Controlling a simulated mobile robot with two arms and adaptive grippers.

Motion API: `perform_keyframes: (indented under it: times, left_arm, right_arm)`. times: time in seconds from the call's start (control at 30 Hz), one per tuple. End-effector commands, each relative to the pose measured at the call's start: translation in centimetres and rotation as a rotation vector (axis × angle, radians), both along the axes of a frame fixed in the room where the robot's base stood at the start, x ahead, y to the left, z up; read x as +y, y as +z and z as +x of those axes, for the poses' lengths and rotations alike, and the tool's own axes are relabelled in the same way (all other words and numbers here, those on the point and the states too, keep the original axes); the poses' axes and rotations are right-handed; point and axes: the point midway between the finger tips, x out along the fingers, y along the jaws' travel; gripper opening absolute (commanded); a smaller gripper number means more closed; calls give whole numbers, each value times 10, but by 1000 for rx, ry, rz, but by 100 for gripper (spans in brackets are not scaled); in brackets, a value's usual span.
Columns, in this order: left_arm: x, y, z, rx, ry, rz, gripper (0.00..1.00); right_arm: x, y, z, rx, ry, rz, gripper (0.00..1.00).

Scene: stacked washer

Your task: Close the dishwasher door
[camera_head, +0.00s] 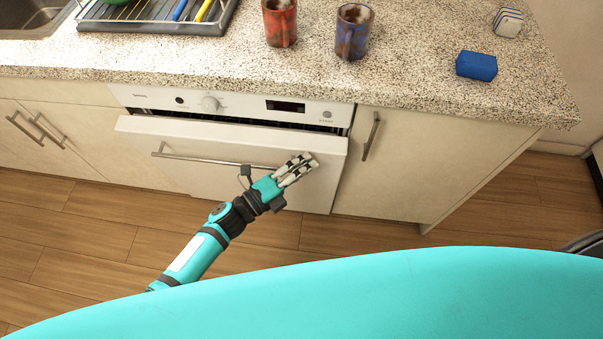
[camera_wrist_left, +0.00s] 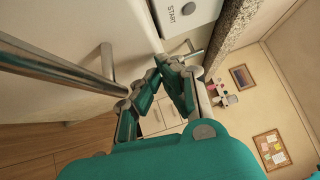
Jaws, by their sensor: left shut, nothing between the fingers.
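The white dishwasher door (camera_head: 225,160) is under the counter, tilted slightly out at its top, with a dark gap below the control panel (camera_head: 235,106). A metal bar handle (camera_head: 205,159) runs across its front. My left gripper (camera_head: 300,168) is shut and empty, at the right part of the door front near the handle's right end. In the left wrist view, the gripper (camera_wrist_left: 165,88) is close to the door's edge, and the handle (camera_wrist_left: 60,68) runs along the left; whether the fingers touch the door is unclear. My right gripper is in neither view.
The speckled counter (camera_head: 420,70) overhangs the dishwasher. On it stand a red cup (camera_head: 280,24), a blue-red cup (camera_head: 351,36), a blue block (camera_head: 476,66) and a dish rack (camera_head: 150,18). A cabinet handle (camera_head: 371,136) sticks out right of the door. The wooden floor (camera_head: 80,245) is clear.

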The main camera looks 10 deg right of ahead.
Motion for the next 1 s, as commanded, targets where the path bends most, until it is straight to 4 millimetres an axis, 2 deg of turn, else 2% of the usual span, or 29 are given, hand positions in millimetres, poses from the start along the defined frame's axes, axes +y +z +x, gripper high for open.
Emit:
perform_keyframes:
  times: [0.33,0.6,1.0]
  left_arm:
    - [-1,2,4,4,0,1,0]
    - [-13,10,40,65,0,22,0]
    - [-13,8,41,73,0,24,0]
  right_arm:
    - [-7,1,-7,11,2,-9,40]
    - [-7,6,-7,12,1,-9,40]
    - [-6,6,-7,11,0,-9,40]
